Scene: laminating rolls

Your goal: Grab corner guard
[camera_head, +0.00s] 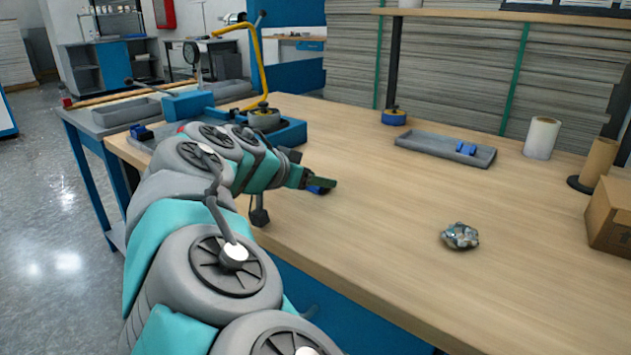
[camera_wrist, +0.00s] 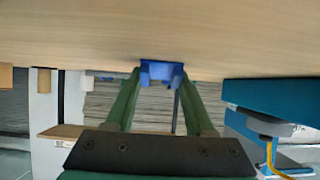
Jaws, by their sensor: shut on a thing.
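My gripper (camera_wrist: 161,82) is shut on a blue corner guard (camera_wrist: 161,70), which shows between its green fingertips in the wrist view. The guard is at or close to the wooden tabletop; I cannot tell if it touches. In the head view my gripper (camera_head: 322,186) is low over the left part of the table, and only a bit of the blue guard (camera_head: 318,190) shows beside the fingers.
A crumpled silvery lump (camera_head: 460,236) lies on the table (camera_head: 400,220) at centre right. A white roll (camera_head: 541,138), a brown roll (camera_head: 598,163) and a cardboard box (camera_head: 612,218) stand at the right. A blue machine with a yellow arm (camera_head: 262,75) is at the left. The middle is clear.

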